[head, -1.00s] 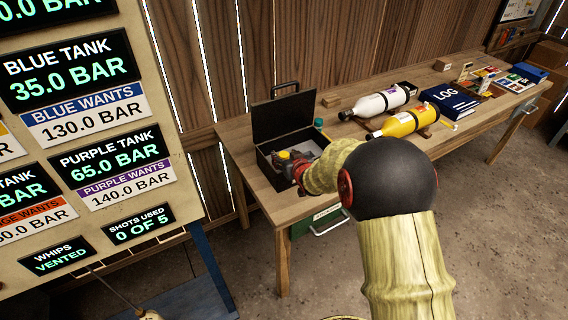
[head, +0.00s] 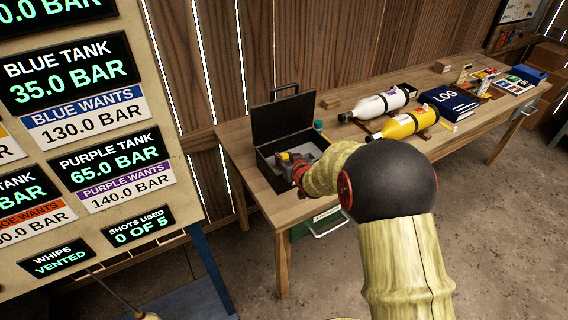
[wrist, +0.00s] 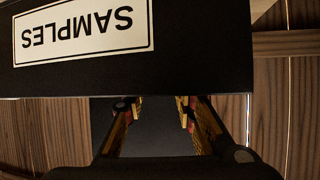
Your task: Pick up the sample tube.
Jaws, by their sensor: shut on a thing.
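An open black case (head: 283,118) stands on the left end of the workbench, its lid raised. My gripper (head: 286,157) is down at the case's open tray. In the wrist view my gripper's two fingers (wrist: 156,108) stand a little apart, with only a dark surface visible between them. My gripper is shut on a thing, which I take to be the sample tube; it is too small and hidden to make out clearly.
A small teal-capped item (head: 318,126) stands just right of the case. White (head: 380,104) and yellow (head: 402,124) cylinders and a blue LOG book (head: 449,102) lie farther right on the bench (head: 240,147). A readout board (head: 180,215) stands at left.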

